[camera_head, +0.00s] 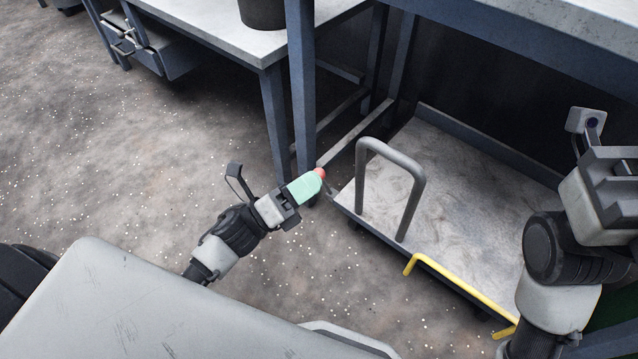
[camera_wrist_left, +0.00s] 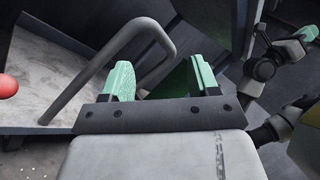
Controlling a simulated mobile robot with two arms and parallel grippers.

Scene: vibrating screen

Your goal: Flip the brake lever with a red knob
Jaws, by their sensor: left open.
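The red knob (camera_head: 320,173) of the brake lever shows just beyond my left gripper's green fingertips in the head view. A short dark lever (camera_head: 331,189) runs from the knob to the cart's near left corner. My left gripper (camera_head: 307,186) is open and empty. In the left wrist view the knob (camera_wrist_left: 8,87) is cut off by the left edge, outside the space between the two green fingers (camera_wrist_left: 160,82). It appears apart from them. My right arm is at the right of the head view; its gripper body (camera_head: 615,185) is partly cut off and its fingertips are hidden.
The lever is on a low flat cart (camera_head: 385,180) with a grey hoop handle (camera_head: 418,185), which also rises close to the left gripper's fingers in the wrist view (camera_wrist_left: 110,68). A yellow bar (camera_head: 455,278) lines its near edge. Blue table legs (camera_head: 303,90) stand behind the knob.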

